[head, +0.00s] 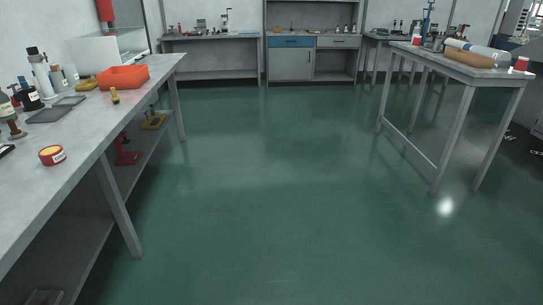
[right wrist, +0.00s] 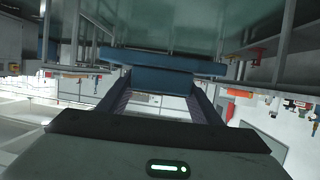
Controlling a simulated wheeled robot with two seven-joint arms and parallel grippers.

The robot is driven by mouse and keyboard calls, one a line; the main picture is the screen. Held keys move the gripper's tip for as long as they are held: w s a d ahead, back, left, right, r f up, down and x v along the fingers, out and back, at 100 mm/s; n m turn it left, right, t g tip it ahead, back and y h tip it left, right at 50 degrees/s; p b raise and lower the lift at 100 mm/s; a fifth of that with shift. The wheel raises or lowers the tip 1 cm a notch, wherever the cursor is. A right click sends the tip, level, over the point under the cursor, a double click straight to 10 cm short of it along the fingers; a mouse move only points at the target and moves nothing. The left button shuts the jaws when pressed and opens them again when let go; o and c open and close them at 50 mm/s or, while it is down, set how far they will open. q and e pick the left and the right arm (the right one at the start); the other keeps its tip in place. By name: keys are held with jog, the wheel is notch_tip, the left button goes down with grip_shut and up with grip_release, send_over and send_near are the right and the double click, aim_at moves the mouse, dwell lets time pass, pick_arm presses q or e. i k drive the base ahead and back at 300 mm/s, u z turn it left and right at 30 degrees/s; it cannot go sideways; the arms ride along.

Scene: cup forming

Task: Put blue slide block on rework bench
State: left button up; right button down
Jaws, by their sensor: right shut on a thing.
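The blue slide block (right wrist: 161,80) is in the right wrist view, between the two fingers of my right gripper (right wrist: 161,92). The gripper is shut on it. The block has a wide flat bar on the far side and a narrower part between the fingers. The head view shows neither gripper and no blue slide block. Three work areas show there: a grey bench (head: 75,140) along the left, a bench (head: 470,73) at the right, and a bench (head: 210,37) at the back wall. I cannot tell which is the rework bench.
The left bench holds an orange tray (head: 123,78), a red and yellow tin (head: 52,155), and several bottles and tools. The right bench carries a brown roll (head: 468,57) and a red cup (head: 521,64). A cabinet (head: 292,64) stands at the back. The green floor (head: 270,190) between is clear.

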aim_at(78, 130)
jog(key=i, duration=3.3)
jog(key=u, duration=2.8)
